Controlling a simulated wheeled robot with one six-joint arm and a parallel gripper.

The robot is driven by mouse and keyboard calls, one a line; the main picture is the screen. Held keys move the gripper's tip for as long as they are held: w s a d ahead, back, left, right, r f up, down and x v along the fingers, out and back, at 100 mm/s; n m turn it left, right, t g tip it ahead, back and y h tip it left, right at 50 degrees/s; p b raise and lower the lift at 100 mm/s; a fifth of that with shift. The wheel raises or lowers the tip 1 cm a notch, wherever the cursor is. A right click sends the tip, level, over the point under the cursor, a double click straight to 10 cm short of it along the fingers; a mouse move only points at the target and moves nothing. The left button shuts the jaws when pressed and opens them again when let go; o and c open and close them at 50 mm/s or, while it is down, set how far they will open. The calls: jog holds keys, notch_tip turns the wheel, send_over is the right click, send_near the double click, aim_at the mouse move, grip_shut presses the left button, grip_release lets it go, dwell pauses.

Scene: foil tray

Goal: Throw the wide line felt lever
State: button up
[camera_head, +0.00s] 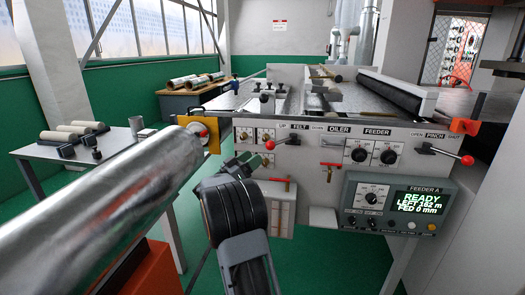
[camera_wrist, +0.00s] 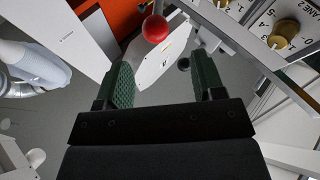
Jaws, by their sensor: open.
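The felt lever (camera_head: 293,141) sits on the grey machine front under the labels UP, FELT and DOWN. Its red ball (camera_head: 270,144) points left, to the UP side. My gripper (camera_head: 240,163) is just left of and below this ball in the head view. In the wrist view a red ball (camera_wrist: 156,28) on a metal rod, seemingly the same one, shows beyond and roughly between the fingertips. My gripper (camera_wrist: 162,62) is open there, with two green-padded fingers and nothing between them. The ball looks apart from both fingers. I cannot read a wide line label.
The pinch lever (camera_head: 450,154) with another red ball is at the right of the panel. Brass knobs (camera_head: 254,135) sit close beside the felt lever. Red-handled valves (camera_head: 330,165) and a FEEDER A screen box (camera_head: 405,205) are below. A large metal roll (camera_head: 95,210) fills the left front.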

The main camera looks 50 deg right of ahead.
jog(key=shift+v, duration=2.55)
